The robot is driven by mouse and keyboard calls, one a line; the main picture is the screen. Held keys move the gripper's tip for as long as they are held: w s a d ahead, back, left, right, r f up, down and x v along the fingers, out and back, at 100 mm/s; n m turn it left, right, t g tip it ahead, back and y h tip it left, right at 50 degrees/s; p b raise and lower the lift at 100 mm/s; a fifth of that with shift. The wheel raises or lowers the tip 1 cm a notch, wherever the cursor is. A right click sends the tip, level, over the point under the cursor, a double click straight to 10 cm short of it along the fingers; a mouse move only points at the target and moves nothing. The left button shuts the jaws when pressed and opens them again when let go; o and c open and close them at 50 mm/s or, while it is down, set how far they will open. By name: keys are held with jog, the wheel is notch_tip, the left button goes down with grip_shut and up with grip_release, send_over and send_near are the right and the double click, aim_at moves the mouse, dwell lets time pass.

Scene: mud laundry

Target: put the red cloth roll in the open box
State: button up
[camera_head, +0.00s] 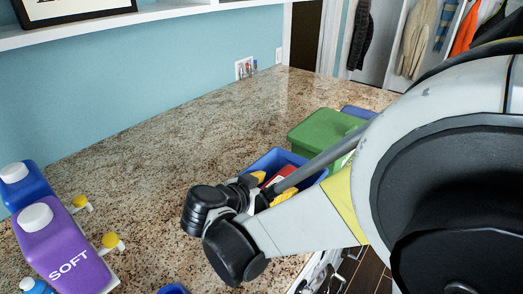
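A small red item (279,176), which may be the red cloth roll, shows at the blue open box (267,163) on the counter's right side. It is mostly covered by my arm, so I cannot tell its full shape or whether it lies in the box or is held. My gripper (247,186) is at the near left side of this box, partly hidden by my own wrist. Its fingertips are not clear, so I cannot tell whether it is open or shut. Yellow pieces (284,197) show beside the red item.
A green box (318,130) stands behind the blue one, with another blue one (358,112) farther back. A purple SOFT bottle (65,250) and a blue bottle (25,185) stand at left. The granite counter (190,150) is clear in the middle. A shelf hangs above.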

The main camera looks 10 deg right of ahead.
jog(key=v, duration=1.2)
jog(key=shift+p, duration=0.45)
jog(key=shift+r, duration=0.1)
